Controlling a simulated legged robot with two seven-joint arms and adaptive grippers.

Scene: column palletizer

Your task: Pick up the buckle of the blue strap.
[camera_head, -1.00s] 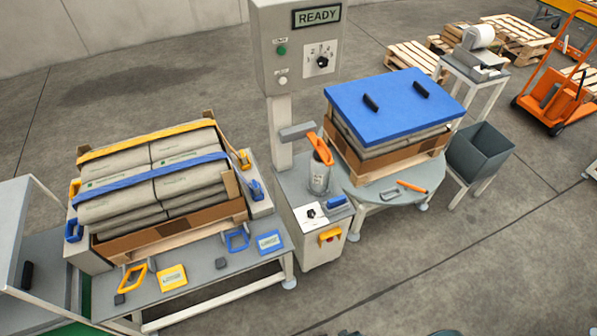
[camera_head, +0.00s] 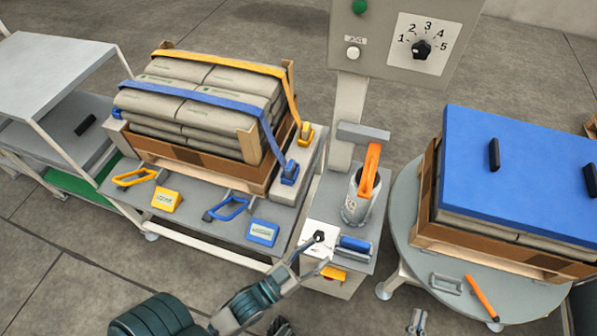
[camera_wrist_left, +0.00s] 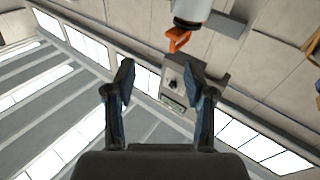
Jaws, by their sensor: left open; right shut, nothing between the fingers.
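The blue strap (camera_head: 190,92) runs across grey sacks on a pallet at the left and down their right side. Its blue buckle (camera_head: 289,172) sits at the strap's right end on the bench edge. My left gripper (camera_head: 318,252) is open and empty, over the white control stand to the right of and below the buckle, apart from it. In the left wrist view its two fingers (camera_wrist_left: 161,70) stand apart with nothing between them. My right gripper (camera_head: 418,321) shows only as a small tip at the bottom edge, shut and empty.
A yellow strap (camera_head: 225,62) and its buckle (camera_head: 305,134) lie behind the blue one. A blue loop (camera_head: 228,208) and a blue sign (camera_head: 262,232) lie on the bench. An orange-handled tool (camera_head: 369,172) stands in a canister right of the buckle.

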